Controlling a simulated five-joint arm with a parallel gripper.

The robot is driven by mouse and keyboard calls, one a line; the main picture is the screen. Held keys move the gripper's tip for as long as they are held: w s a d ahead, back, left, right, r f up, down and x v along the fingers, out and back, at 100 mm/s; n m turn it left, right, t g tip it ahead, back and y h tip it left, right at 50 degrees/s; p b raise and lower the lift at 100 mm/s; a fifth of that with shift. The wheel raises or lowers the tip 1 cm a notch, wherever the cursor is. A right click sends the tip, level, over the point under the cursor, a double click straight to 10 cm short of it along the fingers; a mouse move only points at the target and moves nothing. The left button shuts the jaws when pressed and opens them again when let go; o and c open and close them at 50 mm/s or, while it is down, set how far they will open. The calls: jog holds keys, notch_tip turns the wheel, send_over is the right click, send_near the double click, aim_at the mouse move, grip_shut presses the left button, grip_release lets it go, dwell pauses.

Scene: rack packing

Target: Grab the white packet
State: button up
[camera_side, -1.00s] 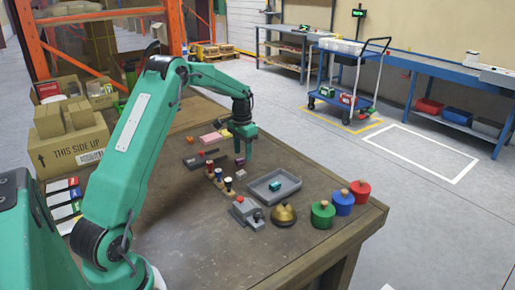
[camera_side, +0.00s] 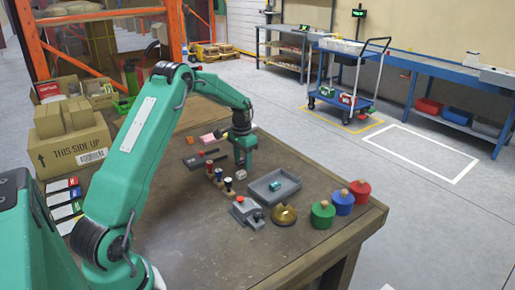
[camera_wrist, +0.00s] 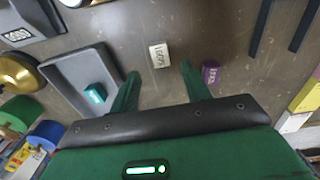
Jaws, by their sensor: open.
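The white packet (camera_wrist: 159,55) is a small block with dark lettering, lying on the brown table. It also shows as a small pale shape in the side view (camera_side: 241,174), below my gripper. My gripper (camera_wrist: 160,70) is open and empty, pointing down at the table. In the wrist view the packet lies just past the gap between the two fingertips, with a finger to each side. In the side view my gripper (camera_side: 244,162) is close above the packet; I cannot tell the exact height.
A purple block (camera_wrist: 210,72) lies close beside the right finger. A grey tray (camera_wrist: 84,58) holding a teal block (camera_wrist: 95,93) is left of the left finger. A brass bell (camera_side: 284,214) and coloured round containers (camera_side: 322,216) stand near the table's front right.

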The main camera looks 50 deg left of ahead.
aim_at(243, 171)
jog(key=shift+a+f, duration=0.1)
jog(key=shift+f, duration=2.15)
grip_shut()
jog(key=shift+r, duration=0.2)
jog(key=shift+r, duration=0.6)
jog(key=r, duration=0.1)
jog(key=d+r, duration=0.1)
jog(key=r, duration=0.1)
jog(key=shift+r, duration=0.15)
jog(key=d+r, duration=0.6)
jog(key=d, duration=0.4)
jog(key=shift+s+d, duration=0.15)
jog(key=shift+d, duration=0.2)
